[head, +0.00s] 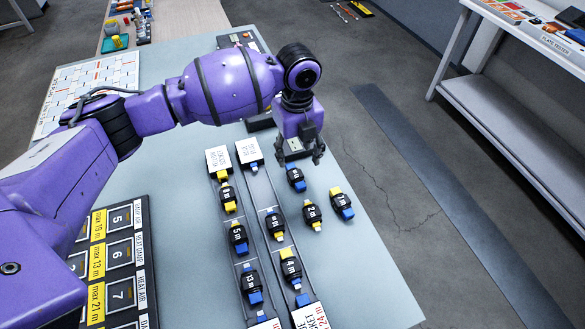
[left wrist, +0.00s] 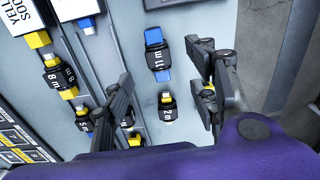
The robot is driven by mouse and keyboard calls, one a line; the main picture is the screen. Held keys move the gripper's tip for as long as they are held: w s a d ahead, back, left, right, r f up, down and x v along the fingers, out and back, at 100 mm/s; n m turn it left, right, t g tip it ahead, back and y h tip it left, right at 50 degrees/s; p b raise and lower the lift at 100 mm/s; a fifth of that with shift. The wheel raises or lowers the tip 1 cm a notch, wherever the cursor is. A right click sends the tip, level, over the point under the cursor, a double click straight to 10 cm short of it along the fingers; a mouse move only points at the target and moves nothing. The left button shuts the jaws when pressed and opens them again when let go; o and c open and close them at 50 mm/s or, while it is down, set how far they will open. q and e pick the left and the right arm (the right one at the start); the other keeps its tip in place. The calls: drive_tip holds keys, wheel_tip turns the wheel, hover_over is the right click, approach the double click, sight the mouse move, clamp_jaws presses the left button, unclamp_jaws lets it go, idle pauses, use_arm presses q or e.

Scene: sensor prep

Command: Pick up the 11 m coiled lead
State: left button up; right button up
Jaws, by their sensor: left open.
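The 11 m coiled lead (head: 296,179) is a black coil with blue ends, lying on the grey-blue table just in front of my left gripper (head: 300,158). In the left wrist view the 11 m lead (left wrist: 159,56) shows its label, between the tips of my left gripper (left wrist: 160,62). The jaws are open, one finger on each side, and the lead looks untouched. How high the tips are above the table is hard to tell. My right gripper is not in view.
A 2 m lead (head: 312,214) with yellow ends and another blue-and-yellow lead (head: 342,204) lie close by. Several leads lie along strips to the left. A numbered board (head: 120,262) is at the lower left. Bare table (head: 370,270) is at the right.

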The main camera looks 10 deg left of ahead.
sight(296, 174)
use_arm(q)
drive_tip(key=shift+s+f, duration=0.2)
drive_tip(key=shift+f, duration=0.85)
wheel_tip(296, 174, down, 5)
drive_tip(key=shift+f, duration=0.15)
drive_tip(key=c, duration=1.3)
